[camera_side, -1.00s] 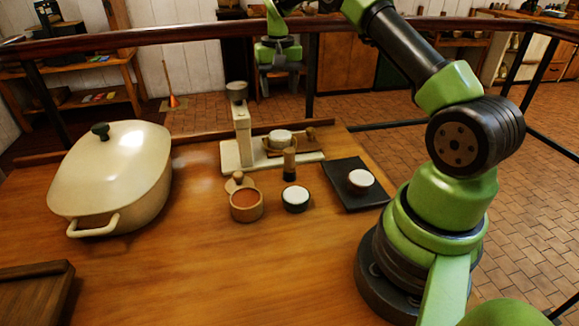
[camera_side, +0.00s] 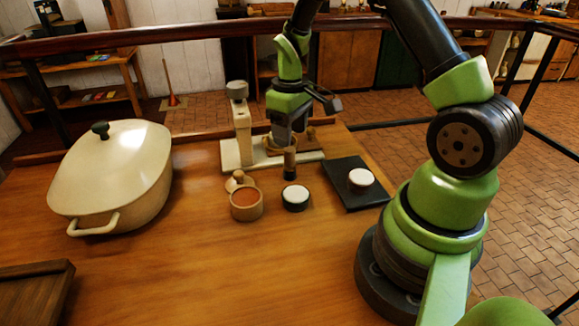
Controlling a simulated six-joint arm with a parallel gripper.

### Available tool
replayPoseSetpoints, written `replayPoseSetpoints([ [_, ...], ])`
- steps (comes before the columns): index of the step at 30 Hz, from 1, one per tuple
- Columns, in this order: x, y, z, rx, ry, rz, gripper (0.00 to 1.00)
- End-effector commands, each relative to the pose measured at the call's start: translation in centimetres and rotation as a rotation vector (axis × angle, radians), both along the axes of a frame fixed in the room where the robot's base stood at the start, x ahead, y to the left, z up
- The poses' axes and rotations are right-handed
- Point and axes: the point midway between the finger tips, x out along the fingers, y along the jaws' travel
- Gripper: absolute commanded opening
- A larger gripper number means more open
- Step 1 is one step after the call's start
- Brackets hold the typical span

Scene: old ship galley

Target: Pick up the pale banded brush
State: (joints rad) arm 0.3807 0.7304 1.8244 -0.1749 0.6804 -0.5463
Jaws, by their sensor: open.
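A small upright piece with a tan upper part and a dark lower part (camera_side: 290,164) stands in front of the pale stand. It may be the pale banded brush, but it is too small for me to make out bands or bristles. My gripper (camera_side: 285,139) points down just above and behind its top. The gripper is open, and I see nothing held in it. It hides most of the cup and part of the ring on the stand. I cannot tell whether the fingers touch anything.
The pale stand (camera_side: 230,158) rises close to the gripper's left. A wooden bowl (camera_side: 246,213), a wooden knobbed piece (camera_side: 236,177) and a dark white-topped cup (camera_side: 295,207) are nearby. A black tray (camera_side: 340,173) bears a white cup (camera_side: 361,177). A large cream pot (camera_side: 120,170) stands left.

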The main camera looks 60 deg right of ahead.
Motion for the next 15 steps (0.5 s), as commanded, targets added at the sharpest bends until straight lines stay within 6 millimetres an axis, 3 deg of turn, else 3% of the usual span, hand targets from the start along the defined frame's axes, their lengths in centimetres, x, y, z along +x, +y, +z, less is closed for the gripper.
replayPoseSetpoints([
  [15,0.1,-0.1,-6.0,0.0,0.003,-0.003,0.57],
])
